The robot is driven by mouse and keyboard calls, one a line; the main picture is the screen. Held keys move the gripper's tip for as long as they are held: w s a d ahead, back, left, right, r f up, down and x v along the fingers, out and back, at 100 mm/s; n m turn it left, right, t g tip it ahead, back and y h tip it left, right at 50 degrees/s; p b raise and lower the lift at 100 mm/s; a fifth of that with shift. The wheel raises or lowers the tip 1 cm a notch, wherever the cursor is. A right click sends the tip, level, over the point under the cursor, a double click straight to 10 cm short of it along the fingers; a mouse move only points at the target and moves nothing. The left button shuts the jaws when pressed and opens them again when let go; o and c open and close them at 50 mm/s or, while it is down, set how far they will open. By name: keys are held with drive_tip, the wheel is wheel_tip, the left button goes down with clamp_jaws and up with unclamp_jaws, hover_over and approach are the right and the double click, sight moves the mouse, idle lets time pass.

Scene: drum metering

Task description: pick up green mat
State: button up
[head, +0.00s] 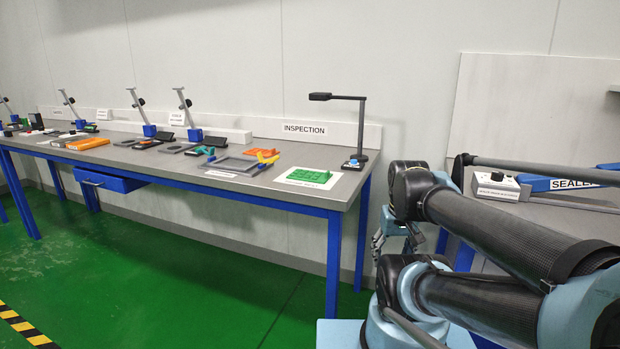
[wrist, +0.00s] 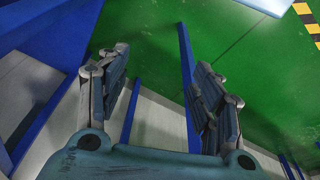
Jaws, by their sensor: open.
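The green mat (head: 309,175) lies flat on a white sheet (head: 322,184) near the right end of the long workbench, in front of the inspection lamp. My gripper (head: 391,240) hangs below bench height, to the right of the bench's end leg and apart from the mat. In the wrist view my gripper (wrist: 165,95) is open, with its two fingers spread and nothing between them. The mat does not show in the wrist view.
The inspection lamp (head: 361,130) stands behind the mat. Orange and yellow tools (head: 262,155) and a grey frame (head: 232,164) lie left of it. A second bench with a sealer (head: 550,183) is at the right. Green floor (head: 190,270) in front is clear.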

drive_tip(key=o, duration=0.6)
drive_tip(key=w+r+n, duration=0.1)
drive_tip(key=w+r, duration=0.1)
drive_tip(key=r, duration=0.1)
drive_tip(key=w+a+r+n, duration=0.1)
drive_tip(key=w+r, duration=0.1)
drive_tip(key=r, duration=0.1)
drive_tip(key=w+a+r+n, duration=0.1)
drive_tip(key=w+r, duration=0.2)
drive_tip(key=shift+w+a+r, duration=0.1)
drive_tip(key=shift+a+r, duration=0.15)
drive_tip(key=shift+r, duration=0.05)
drive_tip(key=w+a+r+n+g, duration=0.1)
drive_tip(key=w+a+r+n, duration=0.4)
drive_tip(key=w+a+r, duration=0.6)
drive_tip(key=w+a+r+n+g, duration=0.1)
drive_tip(key=w+a+r+n, duration=0.5)
drive_tip(key=w+a+r, duration=0.6)
hover_over(310, 174)
drive_tip(key=f, duration=1.5)
drive_tip(key=shift+s+a, duration=0.1)
drive_tip(key=shift+a, duration=0.1)
drive_tip(key=shift+w+d+f, duration=0.1)
drive_tip(key=shift+w+f, duration=0.05)
drive_tip(key=shift+f, duration=1.2)
drive_tip(key=shift+w+d+f, duration=0.1)
drive_tip(key=shift+w+f, duration=0.05)
drive_tip(key=shift+f, duration=1.15)
